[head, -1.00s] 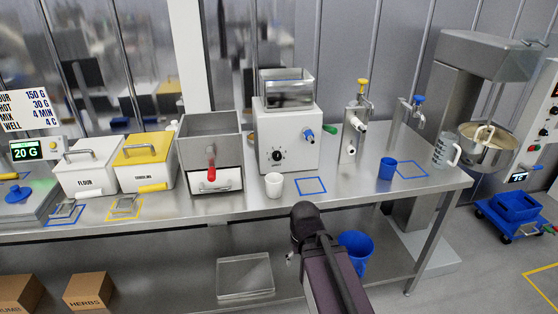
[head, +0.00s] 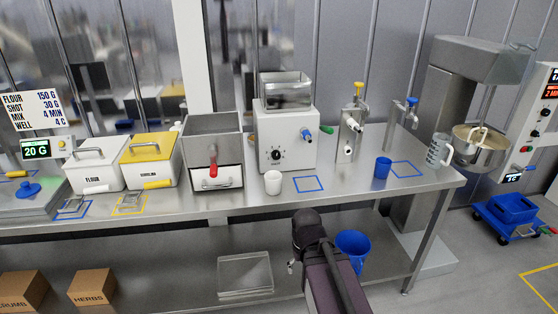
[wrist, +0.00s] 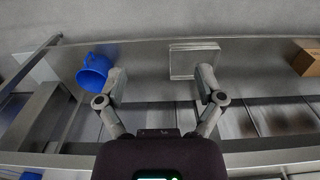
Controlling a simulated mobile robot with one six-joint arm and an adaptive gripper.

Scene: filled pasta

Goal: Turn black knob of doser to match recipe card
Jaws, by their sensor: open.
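The doser (head: 286,138) is a white box with a clear hopper on top, standing at the back of the steel table. Its black knob (head: 276,155) is on the front face, with small dial marks around it; its exact setting is too small to read. A blue nozzle (head: 306,134) sticks out at the right of the knob. The recipe card (head: 33,108) at the far left reads FLOUR 150 G, SHOT 30 G, MIX 4 MIN, WELL 4 C. My gripper (wrist: 160,85) is open and empty in the wrist view, pointing at the lower shelf, well away from the doser.
A white cup (head: 273,182) stands in front of the doser, beside a blue square outline (head: 308,184). A steel hopper with a red handle (head: 212,170) is left of it. A blue cup (head: 382,167) stands right. A blue bucket (wrist: 93,71) is below.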

